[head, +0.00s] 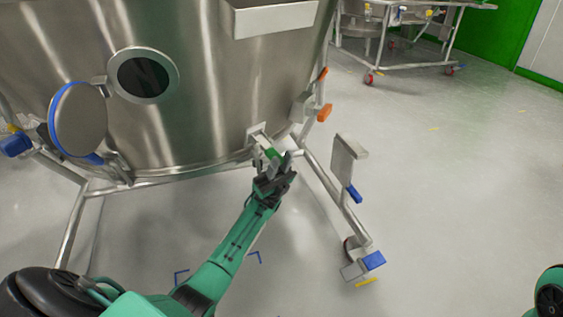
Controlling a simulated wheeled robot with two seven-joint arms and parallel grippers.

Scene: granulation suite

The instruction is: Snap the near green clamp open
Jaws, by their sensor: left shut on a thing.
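The near green clamp (273,153) is a small green piece on a metal bracket at the lower right edge of the large steel vessel (205,100). My left gripper (274,169) reaches up to it from below and is shut on it. The gripper's fingers hide part of the clamp, and I cannot tell whether the clamp is open or closed. Of my right arm only a small part shows at the right edge; its gripper is out of view.
The vessel stands on a tubular frame (323,184) with a castor and blue pedal (374,260). A round port cover (79,121) stands open at the left. Orange handles (324,112) are at the right leg. Another wheeled frame (400,64) is behind. The right floor is clear.

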